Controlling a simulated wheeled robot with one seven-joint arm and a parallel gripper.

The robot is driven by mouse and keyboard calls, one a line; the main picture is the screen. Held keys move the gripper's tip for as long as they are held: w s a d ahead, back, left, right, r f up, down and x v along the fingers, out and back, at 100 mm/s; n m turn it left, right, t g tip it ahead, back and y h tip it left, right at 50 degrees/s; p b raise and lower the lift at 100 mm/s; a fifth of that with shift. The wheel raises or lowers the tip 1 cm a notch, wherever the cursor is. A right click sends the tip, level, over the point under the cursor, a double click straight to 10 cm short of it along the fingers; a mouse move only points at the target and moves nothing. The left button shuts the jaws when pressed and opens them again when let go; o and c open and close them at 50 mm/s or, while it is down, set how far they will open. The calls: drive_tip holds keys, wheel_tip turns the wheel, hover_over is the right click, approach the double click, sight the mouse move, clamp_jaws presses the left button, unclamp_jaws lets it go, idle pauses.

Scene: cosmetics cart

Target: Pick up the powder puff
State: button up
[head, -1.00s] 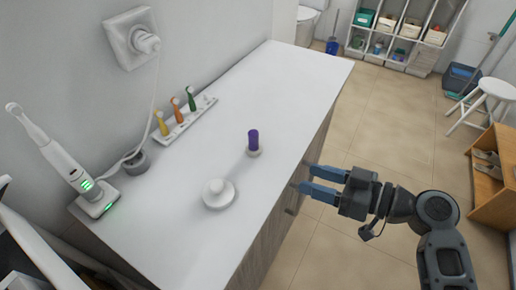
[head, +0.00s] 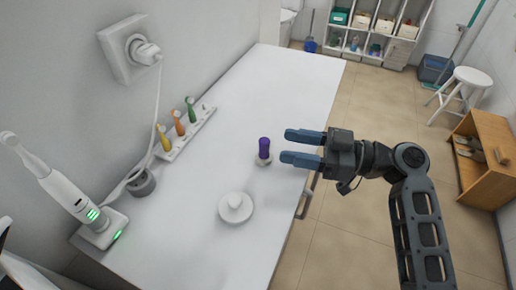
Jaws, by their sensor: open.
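A white round disc with a small raised knob (head: 236,207) lies on the white counter top; it looks most like the powder puff, though I cannot be sure. A purple upright cylinder on a small pale round base (head: 264,149) stands behind it and to the right. My gripper (head: 284,147) is open and empty, with its two blue fingers pointing left. In the picture the fingertips are just right of the purple cylinder and above and right of the white disc. I see no contact with either.
A white rack (head: 188,134) holds yellow, orange and green brush heads by the wall. A small grey round cup (head: 142,183) and a toothbrush on a lit charger (head: 100,229) stand at left. The counter's far part (head: 290,80) is clear.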

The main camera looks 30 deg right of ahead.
sight(264, 140)
drive_tip(key=p+x, duration=0.2)
drive_tip(key=x, duration=0.4)
drive_tip(key=shift+a, duration=0.3)
drive_tip(key=shift+c, duration=0.4)
clamp_jaws()
